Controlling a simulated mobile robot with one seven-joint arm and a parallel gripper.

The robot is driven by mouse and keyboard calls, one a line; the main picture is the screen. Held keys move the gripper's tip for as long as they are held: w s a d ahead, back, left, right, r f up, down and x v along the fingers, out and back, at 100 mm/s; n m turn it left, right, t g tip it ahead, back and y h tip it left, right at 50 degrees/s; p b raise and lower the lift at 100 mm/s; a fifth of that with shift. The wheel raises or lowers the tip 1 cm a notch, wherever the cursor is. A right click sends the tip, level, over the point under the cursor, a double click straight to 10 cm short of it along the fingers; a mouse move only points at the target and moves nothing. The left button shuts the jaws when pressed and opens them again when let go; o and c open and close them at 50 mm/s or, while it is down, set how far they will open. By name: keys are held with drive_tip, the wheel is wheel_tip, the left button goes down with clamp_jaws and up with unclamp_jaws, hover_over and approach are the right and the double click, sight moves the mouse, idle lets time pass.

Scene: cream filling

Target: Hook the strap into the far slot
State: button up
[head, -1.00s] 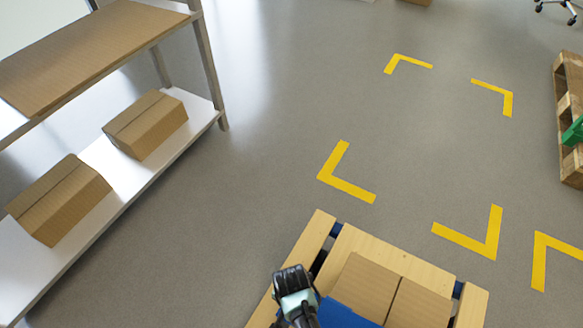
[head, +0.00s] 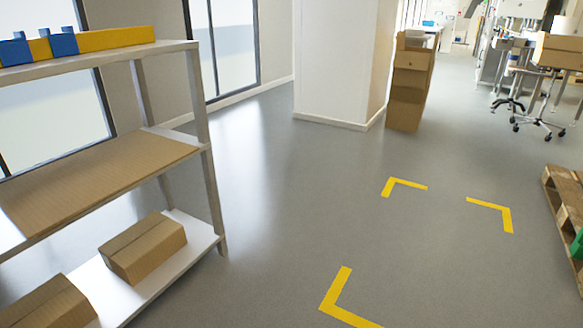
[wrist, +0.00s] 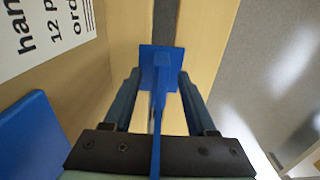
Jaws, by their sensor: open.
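In the wrist view my gripper (wrist: 160,92) is open, with one dark finger on each side of a thin blue strap (wrist: 156,125). The strap runs lengthwise between the fingers and ends at a flat blue plate (wrist: 148,58) just beyond the fingertips. I cannot tell whether the fingers touch it. The plate lies over or just above the near end of a grey slot (wrist: 165,18) between two pale wooden slats (wrist: 203,30). Whether anything is hooked into the slot is hidden. The head view shows neither gripper nor strap.
A labelled box (wrist: 92,62) and a blue panel (wrist: 38,140) stand left of my gripper. In the head view, a shelf rack (head: 207,185) with cartons (head: 145,248) stands left. A wooden pallet (head: 565,200) is at right. Yellow-marked floor (head: 300,215) between them is clear.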

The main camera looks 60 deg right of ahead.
wheel_tip(320, 180, up, 13)
drive_tip(key=p, duration=0.7)
